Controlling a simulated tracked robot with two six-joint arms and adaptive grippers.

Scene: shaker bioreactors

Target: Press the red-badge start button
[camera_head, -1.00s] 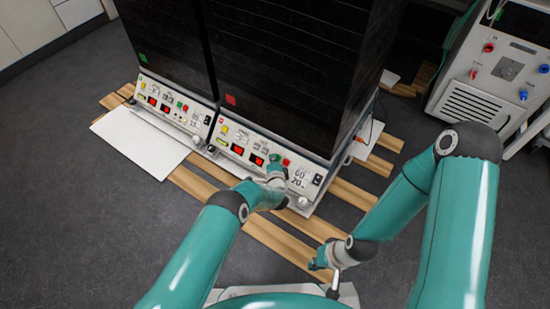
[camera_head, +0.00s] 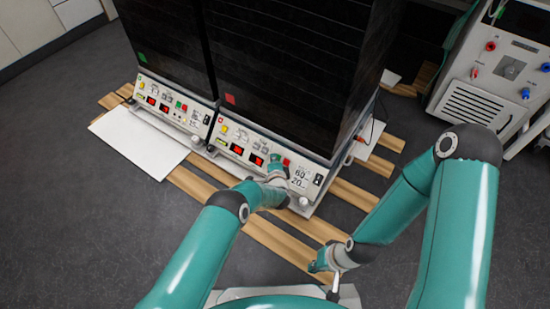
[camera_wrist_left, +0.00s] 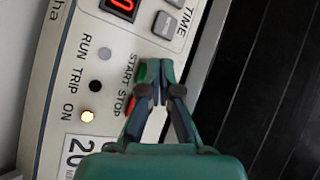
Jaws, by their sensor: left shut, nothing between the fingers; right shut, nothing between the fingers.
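The unit with the red badge (camera_head: 231,99) is the right-hand one of two dark shaker cabinets. Its control panel (camera_head: 222,145) carries red displays and a red stop button (camera_head: 287,162). In the left wrist view the green start button (camera_wrist_left: 142,72) is partly behind my left fingers, beside the "START" label. The red stop button (camera_wrist_left: 130,104) is partly hidden too. My left gripper (camera_head: 275,160) is shut and empty, its tips (camera_wrist_left: 153,88) at the start button; I cannot tell whether they touch. My right gripper (camera_head: 318,266) is shut and empty, low and away from the panel.
The left cabinet has a green badge (camera_head: 143,57) and a similar panel (camera_head: 172,105). A white board (camera_head: 135,143) lies in front of it. Wooden slats (camera_head: 270,237) lie under the cabinets. Another machine (camera_head: 490,85) stands at the right.

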